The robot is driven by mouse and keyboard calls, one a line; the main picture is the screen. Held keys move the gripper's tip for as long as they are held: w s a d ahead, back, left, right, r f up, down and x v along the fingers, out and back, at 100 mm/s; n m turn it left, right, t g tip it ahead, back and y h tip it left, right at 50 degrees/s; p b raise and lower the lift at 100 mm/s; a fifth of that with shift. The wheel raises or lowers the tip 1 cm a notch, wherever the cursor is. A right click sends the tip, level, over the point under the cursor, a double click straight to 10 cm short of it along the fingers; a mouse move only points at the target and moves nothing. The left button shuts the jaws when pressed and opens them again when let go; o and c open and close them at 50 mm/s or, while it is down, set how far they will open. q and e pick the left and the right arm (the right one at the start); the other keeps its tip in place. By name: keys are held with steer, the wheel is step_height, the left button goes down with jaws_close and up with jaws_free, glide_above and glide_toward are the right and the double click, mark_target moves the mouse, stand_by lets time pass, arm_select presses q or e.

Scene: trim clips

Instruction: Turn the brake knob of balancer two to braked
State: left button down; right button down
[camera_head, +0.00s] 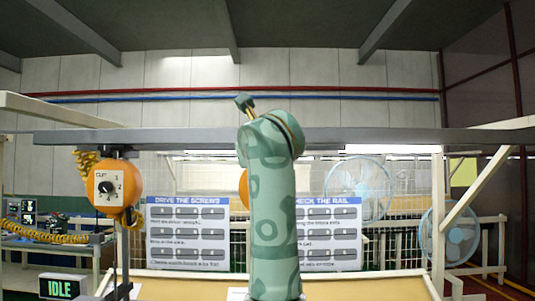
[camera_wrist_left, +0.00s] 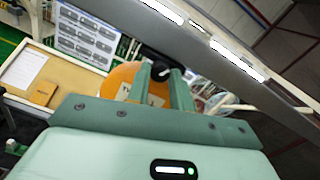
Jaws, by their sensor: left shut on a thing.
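In the left wrist view my left gripper (camera_wrist_left: 161,76) has its two green fingers on either side of a dark round knob (camera_wrist_left: 160,71), shut on it. The knob is on an orange balancer (camera_wrist_left: 121,78), partly hidden by the gripper. The knob's setting is not readable. In the head view an orange balancer (camera_head: 243,188) shows only as a sliver behind my green arm, which hides most of it. Another orange balancer (camera_head: 130,178) hangs at the left, with a dark knob (camera_head: 106,187) on a white numbered plate. My right gripper is not in view.
A grey overhead beam (camera_head: 340,137) crosses above the balancers. Two printed boards (camera_head: 187,232) (camera_head: 326,232) stand behind my arm. Blue fans (camera_head: 359,190) stand at the right.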

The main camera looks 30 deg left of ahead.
arm_select(q)
steer(key=m+b, duration=0.2)
steer(key=m, duration=1)
steer(key=shift+m, duration=0.4)
stand_by(0.3)
steer(key=c, duration=1.2)
jaws_free()
steer(key=shift+c, duration=0.2)
steer(key=shift+s+t+h, duration=0.15)
steer(key=shift+t+h, duration=0.15)
